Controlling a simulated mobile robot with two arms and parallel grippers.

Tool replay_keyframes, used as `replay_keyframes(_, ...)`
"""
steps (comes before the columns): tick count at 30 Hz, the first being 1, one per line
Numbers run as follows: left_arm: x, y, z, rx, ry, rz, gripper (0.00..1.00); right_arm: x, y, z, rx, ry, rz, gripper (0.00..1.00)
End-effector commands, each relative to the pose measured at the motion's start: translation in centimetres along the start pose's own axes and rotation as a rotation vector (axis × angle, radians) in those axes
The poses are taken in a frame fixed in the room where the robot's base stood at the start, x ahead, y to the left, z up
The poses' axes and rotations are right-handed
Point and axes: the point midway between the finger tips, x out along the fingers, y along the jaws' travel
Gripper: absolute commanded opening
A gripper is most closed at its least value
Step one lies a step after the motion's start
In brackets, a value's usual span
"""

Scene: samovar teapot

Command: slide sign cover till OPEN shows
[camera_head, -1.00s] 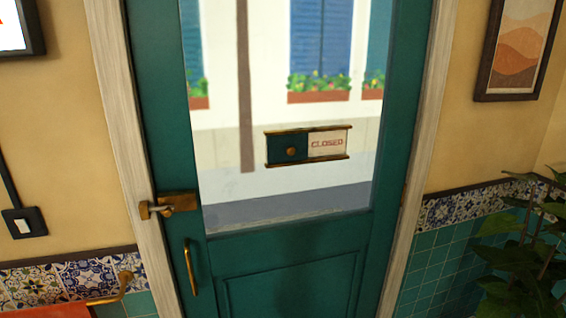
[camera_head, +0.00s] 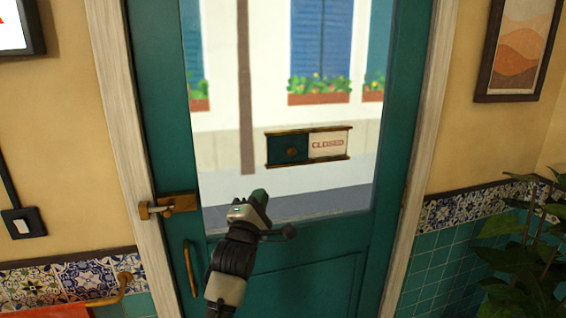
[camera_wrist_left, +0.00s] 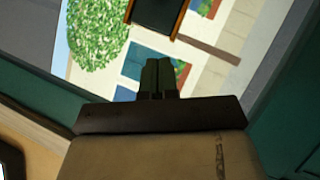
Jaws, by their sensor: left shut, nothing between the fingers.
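The sign (camera_head: 328,144) is mounted on the glass of the teal door, between two brass rails. The right half shows CLOSED in red on white. My left gripper (camera_head: 262,198) is below and left of the sign, apart from it, with its fingers shut and empty. In the left wrist view, the shut fingers (camera_wrist_left: 162,76) point up toward the dark cover (camera_wrist_left: 158,14), which is cut off by the top edge. My right gripper is not in view.
A brass latch (camera_head: 176,203) and a brass door handle (camera_head: 190,268) are on the door's left side. A leafy plant (camera_head: 525,250) stands at the lower right. The glass around the sign is clear.

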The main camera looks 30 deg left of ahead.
Motion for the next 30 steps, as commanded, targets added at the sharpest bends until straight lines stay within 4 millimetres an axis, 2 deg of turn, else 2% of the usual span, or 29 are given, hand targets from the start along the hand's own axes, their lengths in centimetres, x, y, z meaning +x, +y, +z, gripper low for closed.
replay_keyframes(5, 0.4, 0.0, 0.0, 0.002, 0.000, -0.002, 0.00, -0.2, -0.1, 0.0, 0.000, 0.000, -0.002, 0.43)
replay_keyframes(8, 1.5, 0.1, 0.1, 0.003, -0.001, -0.001, 0.00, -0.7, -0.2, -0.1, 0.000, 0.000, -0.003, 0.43)
replay_keyframes(23, 10.3, 0.2, 0.1, 0.003, 0.000, -0.003, 0.00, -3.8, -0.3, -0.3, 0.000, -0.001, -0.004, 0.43)
replay_keyframes(25, 11.2, 0.2, 1.2, -0.001, -0.001, -0.002, 0.00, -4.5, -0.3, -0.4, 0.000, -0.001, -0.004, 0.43)
replay_keyframes(30, 12.5, 0.0, 2.5, 0.000, 0.000, -0.002, 0.00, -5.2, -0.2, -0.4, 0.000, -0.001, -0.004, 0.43)
